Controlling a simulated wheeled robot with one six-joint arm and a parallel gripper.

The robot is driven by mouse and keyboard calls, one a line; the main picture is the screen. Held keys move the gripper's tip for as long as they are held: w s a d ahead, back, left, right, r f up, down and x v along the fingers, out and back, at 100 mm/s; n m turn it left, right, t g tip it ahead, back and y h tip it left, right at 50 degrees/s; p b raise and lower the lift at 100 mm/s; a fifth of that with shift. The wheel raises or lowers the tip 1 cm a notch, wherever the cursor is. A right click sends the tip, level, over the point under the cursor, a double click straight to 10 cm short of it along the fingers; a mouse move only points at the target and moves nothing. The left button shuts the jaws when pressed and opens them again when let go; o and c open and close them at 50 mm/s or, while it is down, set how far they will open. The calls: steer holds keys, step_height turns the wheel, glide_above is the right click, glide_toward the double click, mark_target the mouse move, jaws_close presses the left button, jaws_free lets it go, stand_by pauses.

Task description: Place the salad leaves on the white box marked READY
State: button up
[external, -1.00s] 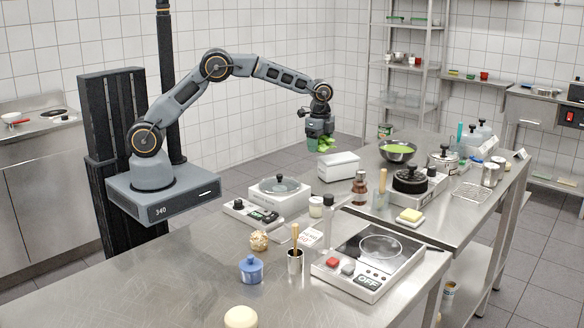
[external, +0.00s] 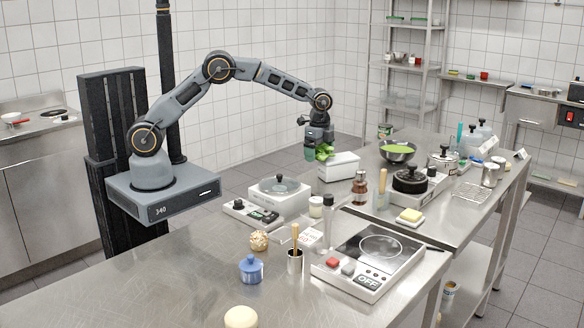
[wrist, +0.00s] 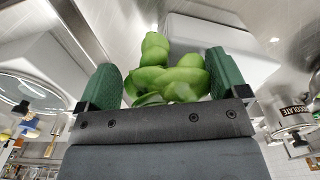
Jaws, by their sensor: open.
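The green salad leaves (external: 324,153) are at my gripper's tips, beside the left end of the white box (external: 340,167). In the wrist view the leaves (wrist: 168,78) lie between the two green fingers of my gripper (wrist: 163,82), with a gap beside each finger. My gripper (external: 318,150) points down and is open around them. The box (wrist: 215,38) shows behind the leaves in the wrist view. No READY marking is legible on it. I cannot tell whether the leaves touch the box.
A bowl with green contents (external: 397,150) stands behind the box to the right. A brown bottle (external: 360,187) and a dark pot (external: 410,180) stand right of it. A white cooker with a lidded pan (external: 279,192) is at the front left. Bare steel counter lies at the front left.

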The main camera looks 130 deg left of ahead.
step_height(320, 180, up, 12)
steer(key=shift+r+b, duration=0.1)
steer(key=shift+b, duration=0.35)
steer(key=w+d+r+t+y, duration=0.1)
steer(key=w+d+r, duration=0.15)
steer(key=d, duration=0.85)
steer(key=w+d+r+t, duration=0.1)
steer(key=d+r, duration=0.3)
steer(key=d, duration=0.7)
steer(key=s+d+f+t, duration=0.1)
steer(key=s+d, duration=0.3)
steer(key=d, duration=0.3)
steer(key=s+d+f, duration=0.2)
steer(key=s+d, duration=0.3)
steer(key=d, duration=0.2)
steer(key=s+d+f+t+h, duration=0.1)
steer(key=s+d, duration=0.3)
steer(key=d, duration=0.4)
steer(key=shift+s+f+t, duration=0.25)
steer(key=shift+f+t, duration=0.05)
steer(key=shift+f, duration=0.3)
steer(key=shift+o, duration=0.5)
